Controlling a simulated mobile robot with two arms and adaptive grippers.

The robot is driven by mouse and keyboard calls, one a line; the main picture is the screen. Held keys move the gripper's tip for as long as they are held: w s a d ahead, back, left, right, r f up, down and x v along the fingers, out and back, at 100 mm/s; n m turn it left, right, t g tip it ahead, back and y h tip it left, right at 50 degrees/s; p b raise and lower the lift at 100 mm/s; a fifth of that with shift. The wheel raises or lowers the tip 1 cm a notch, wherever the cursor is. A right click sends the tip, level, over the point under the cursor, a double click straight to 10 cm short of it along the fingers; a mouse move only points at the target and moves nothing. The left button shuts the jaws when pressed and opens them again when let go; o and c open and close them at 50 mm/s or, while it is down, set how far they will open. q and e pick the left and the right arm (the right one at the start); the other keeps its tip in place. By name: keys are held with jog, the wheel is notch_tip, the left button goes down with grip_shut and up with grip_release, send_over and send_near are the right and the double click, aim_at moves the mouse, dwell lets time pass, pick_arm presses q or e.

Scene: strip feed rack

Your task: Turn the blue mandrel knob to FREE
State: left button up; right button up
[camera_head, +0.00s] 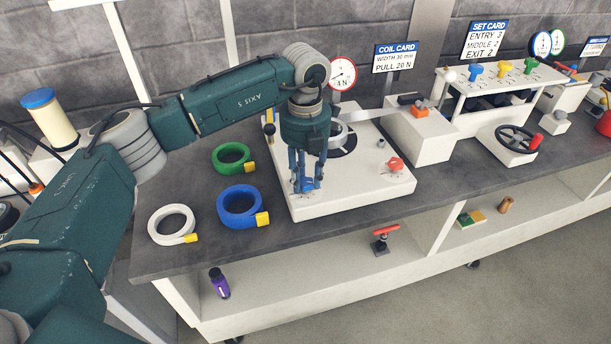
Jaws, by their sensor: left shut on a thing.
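My left gripper (306,186) points straight down over the front left part of the white machine base (345,200). Its fingers are shut on the blue mandrel knob, low at the base's top. The fingers are blue too and cover the knob, so its pointer and any FREE marking cannot be read. A round mandrel plate (343,147) with a grey ring sits behind the gripper, partly hidden by it. A red knob (396,164) stands at the base's front right. My right gripper is not in view.
Green (232,168), blue (223,203) and white (158,211) coils lie on the dark bench left of the base. A gauge (342,73) and the coil card (395,58) stand behind. A white block with an orange part (420,111) and a handwheel (517,139) are to the right.

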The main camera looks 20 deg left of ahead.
aim_at(305, 183)
pick_arm(q)
jog(key=shift+s+f, duration=0.1)
jog(key=shift+s, duration=0.1)
jog(key=o, duration=1.2)
jog(key=shift+c, duration=0.2)
jog(key=shift+s, duration=0.1)
notch_tip(305, 183, up, 12)
